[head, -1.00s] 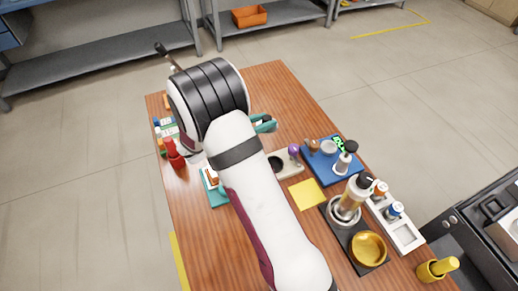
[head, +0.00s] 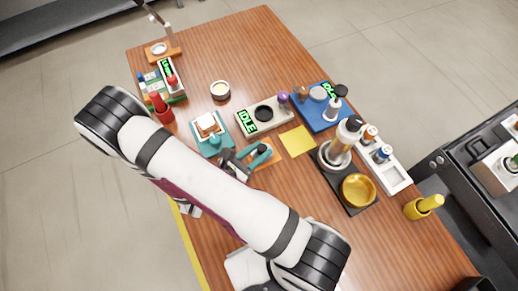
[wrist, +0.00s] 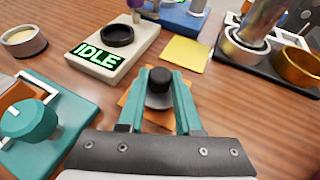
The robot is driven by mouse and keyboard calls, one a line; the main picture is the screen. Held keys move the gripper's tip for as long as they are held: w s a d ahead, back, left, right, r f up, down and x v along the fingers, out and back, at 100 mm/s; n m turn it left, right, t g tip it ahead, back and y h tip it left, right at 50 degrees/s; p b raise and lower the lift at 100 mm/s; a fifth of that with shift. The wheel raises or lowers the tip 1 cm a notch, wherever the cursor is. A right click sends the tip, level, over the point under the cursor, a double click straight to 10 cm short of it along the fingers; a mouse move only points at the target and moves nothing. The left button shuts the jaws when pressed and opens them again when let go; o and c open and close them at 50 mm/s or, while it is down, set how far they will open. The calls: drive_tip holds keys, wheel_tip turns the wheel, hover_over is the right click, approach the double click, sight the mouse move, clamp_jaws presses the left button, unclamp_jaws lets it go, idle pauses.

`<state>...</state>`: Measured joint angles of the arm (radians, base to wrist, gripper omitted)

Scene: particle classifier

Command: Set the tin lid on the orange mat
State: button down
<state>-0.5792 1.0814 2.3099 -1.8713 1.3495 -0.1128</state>
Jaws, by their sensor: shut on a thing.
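My gripper (wrist: 160,78) has teal fingers and is shut on the black knob of the tin lid (wrist: 159,99), a small grey disc. The lid is level between the fingers, over the orange mat (wrist: 126,102). I cannot tell whether its underside touches the mat. In the head view my gripper (head: 251,157) is over the orange mat (head: 274,157), and the fingers hide most of the lid. An open round tin (head: 220,91) with pale contents stands farther back on the table; it also shows in the wrist view (wrist: 22,41).
A beige device reading IDLE (head: 238,116) stands behind the mat, and a teal device (head: 198,141) is to its left. A yellow mat (head: 298,141) lies to the right. Beyond it are a black tray with a gold bowl (head: 358,190) and a white rack (head: 399,181).

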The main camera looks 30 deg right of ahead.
drive_tip(key=c, duration=0.6)
unclamp_jaws()
